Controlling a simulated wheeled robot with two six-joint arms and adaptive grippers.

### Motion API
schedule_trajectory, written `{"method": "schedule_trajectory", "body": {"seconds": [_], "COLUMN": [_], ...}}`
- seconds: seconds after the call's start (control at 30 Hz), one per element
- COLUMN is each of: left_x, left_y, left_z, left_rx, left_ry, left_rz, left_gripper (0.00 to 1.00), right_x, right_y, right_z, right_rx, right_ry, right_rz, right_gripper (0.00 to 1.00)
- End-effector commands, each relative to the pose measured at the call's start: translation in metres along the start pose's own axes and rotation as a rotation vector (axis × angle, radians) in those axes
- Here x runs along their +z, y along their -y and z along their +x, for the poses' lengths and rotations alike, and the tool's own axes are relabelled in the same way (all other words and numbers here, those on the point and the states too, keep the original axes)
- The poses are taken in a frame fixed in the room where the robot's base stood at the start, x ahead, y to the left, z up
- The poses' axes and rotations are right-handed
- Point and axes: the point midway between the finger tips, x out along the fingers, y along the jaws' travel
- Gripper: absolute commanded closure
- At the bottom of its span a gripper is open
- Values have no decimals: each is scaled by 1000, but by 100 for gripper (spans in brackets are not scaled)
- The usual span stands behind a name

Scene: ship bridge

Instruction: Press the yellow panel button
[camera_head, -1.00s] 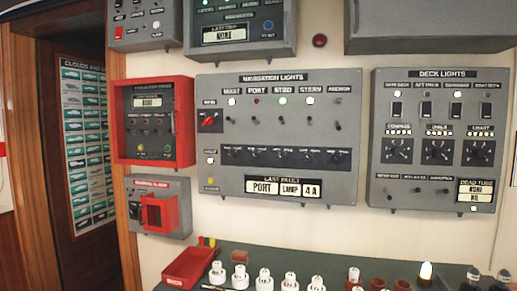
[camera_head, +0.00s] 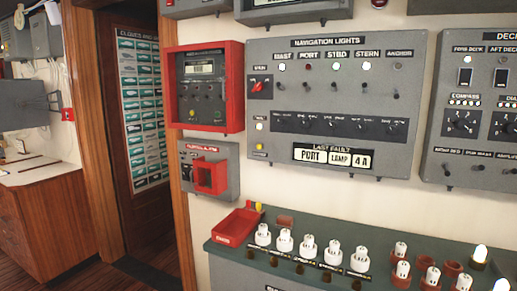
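A small yellow button (camera_head: 259,147) sits at the lower left of the grey navigation lights panel (camera_head: 330,168), below a white one (camera_head: 259,126). The panel is fixed to the wall and carries a red switch (camera_head: 260,86), a row of indicator lamps and a label reading "PORT LAMP 4A". Neither of my grippers is in view.
A dark green counter (camera_head: 228,251) runs below the panel. It bears a red tray (camera_head: 256,209) and several white lamp holders (camera_head: 263,235). A grey box with a red guard (camera_head: 197,176) hangs under the red-framed box. A doorway and wooden cabinet (camera_head: 45,225) are at left.

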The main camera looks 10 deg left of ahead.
Motion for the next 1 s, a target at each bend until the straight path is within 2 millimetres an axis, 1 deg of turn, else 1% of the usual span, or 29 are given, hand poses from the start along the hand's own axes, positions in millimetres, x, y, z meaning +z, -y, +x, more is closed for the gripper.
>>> {"method": "schedule_trajectory", "body": {"seconds": [0.03,0.13,0.17,1.0], "left_x": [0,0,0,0], "left_y": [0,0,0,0], "left_z": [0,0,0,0], "left_rx": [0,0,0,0], "left_ry": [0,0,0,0], "left_rz": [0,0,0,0], "left_gripper": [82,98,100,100], "right_x": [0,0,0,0], "right_y": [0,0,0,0], "right_z": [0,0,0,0], "right_rx": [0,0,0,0], "right_ry": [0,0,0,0], "right_rz": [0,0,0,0], "right_gripper": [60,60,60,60]}}
